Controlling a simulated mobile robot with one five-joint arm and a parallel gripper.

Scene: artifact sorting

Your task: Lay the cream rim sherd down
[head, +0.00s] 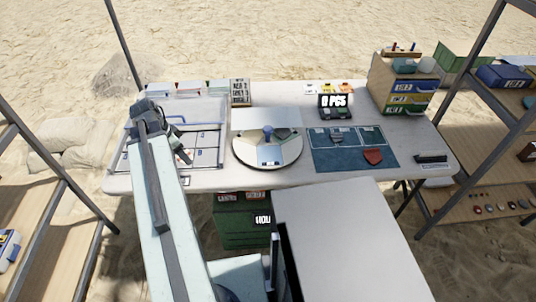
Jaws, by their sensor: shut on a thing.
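My gripper (183,155) is at the end of my arm, low over the left part of the table. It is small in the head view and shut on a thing. That thing, taken as the cream rim sherd, is too small and hidden to make out. Beneath and beside the gripper is a pale, blue-edged sorting tray (207,116) with dark dividing lines. Whether the held piece touches the tray cannot be told.
A round turntable (240,156) with a blue knob stands right of the tray. A blue mat (335,159) holds a dark red sherd (373,155). A display (335,101) reads "0 PCS". A drawer cabinet (388,88) stands back right. Small boxes (190,88) line the tray's back.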

